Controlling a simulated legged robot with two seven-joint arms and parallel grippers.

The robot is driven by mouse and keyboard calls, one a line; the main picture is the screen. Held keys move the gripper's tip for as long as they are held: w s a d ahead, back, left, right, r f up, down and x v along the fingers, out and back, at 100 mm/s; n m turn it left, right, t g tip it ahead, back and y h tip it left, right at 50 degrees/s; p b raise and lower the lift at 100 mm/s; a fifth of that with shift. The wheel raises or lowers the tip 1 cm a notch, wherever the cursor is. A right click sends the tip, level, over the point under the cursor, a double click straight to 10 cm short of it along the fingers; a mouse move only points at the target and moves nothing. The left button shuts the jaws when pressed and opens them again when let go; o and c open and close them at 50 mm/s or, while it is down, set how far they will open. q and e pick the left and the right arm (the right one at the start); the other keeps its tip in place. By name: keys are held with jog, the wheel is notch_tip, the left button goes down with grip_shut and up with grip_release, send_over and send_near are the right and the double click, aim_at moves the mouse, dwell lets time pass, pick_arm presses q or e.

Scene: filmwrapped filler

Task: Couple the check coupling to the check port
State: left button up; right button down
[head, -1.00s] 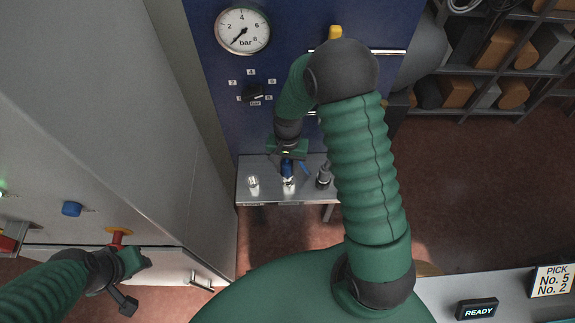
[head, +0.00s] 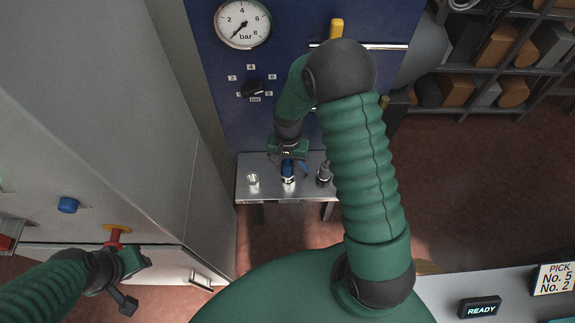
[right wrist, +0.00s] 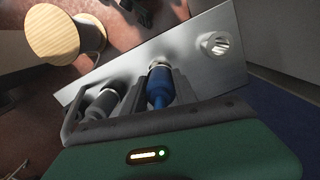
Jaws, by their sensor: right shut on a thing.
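The check coupling, a blue fitting (head: 288,168), is held upright over the middle of a small metal shelf. It also shows in the right wrist view (right wrist: 161,88), with a bright metal ring at its far end. My right gripper (head: 287,157) is shut on it from above; its dark fingers flank it in the right wrist view (right wrist: 155,98). The middle fitting below it is covered, so I cannot tell how far it is seated. My left gripper (head: 131,262) is beside a red knob (head: 115,237); its fingers are unclear.
The shelf (head: 265,195) also carries a bare silver fitting (head: 253,180) at left and a grey fitting (head: 324,175) at right. A pressure gauge (head: 242,24) and a black selector knob (head: 252,88) are on the blue panel above. A grey cabinet fills the left.

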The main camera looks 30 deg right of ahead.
jog(key=shift+d+f+b, duration=0.1)
jog(key=shift+f+b, duration=0.25)
jog(key=shift+f, duration=0.4)
jog(key=shift+f+b, duration=0.4)
jog(key=shift+f, duration=0.05)
jog(key=c, duration=0.9)
grip_release()
notch_tip(320, 180, up, 17)
jog(key=b, duration=0.2)
jog(key=shift+w+d+f+b, duration=0.15)
jog(key=shift+w+d+b, duration=0.15)
jog(key=shift+w+b, duration=0.15)
